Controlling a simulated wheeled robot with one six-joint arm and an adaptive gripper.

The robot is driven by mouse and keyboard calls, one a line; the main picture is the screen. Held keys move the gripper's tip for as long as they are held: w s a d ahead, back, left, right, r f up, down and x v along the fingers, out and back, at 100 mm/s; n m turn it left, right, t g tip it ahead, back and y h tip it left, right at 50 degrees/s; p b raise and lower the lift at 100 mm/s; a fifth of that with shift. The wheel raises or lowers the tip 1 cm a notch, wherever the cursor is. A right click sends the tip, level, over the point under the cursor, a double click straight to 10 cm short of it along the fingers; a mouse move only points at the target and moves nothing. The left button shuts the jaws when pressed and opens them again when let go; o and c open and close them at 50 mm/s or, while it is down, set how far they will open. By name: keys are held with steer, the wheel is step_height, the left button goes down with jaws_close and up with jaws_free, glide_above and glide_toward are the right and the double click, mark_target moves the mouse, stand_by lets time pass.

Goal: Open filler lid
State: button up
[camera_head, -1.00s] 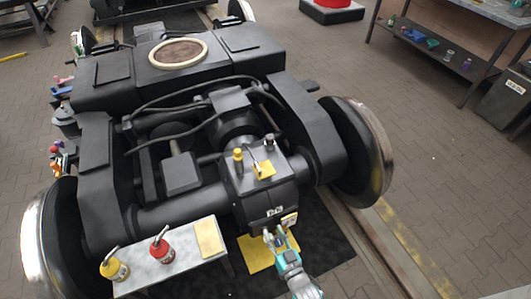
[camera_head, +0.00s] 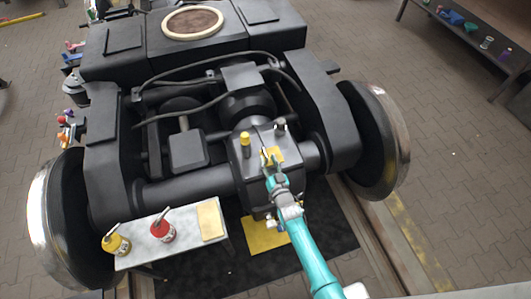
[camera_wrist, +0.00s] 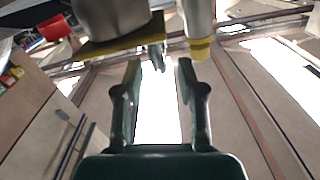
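In the head view a dark gearbox housing (camera_head: 253,186) carries a yellow plate (camera_head: 276,154), which looks like the filler lid, and an upright yellow-capped post (camera_head: 246,141). My gripper (camera_head: 268,158) is above the housing, its tips overlapping the plate in this view; contact cannot be told. In the wrist view my gripper (camera_wrist: 160,68) has two dark fingers spread with nothing between them. Beyond the tips are a yellow plate (camera_wrist: 125,47) with a grey cylinder and a small grey tab (camera_wrist: 157,57), and a pale post with a yellow end (camera_wrist: 200,48).
A small bench (camera_head: 150,242) holds a yellow can (camera_head: 116,244), a red can (camera_head: 163,230) and a tan pad (camera_head: 210,220). A yellow sheet (camera_head: 264,234) lies on the dark mat. Large wheels (camera_head: 374,140) flank the housing, and hoses run behind it.

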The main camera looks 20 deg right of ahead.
steer(key=shift+w, duration=2.05)
jaws_close()
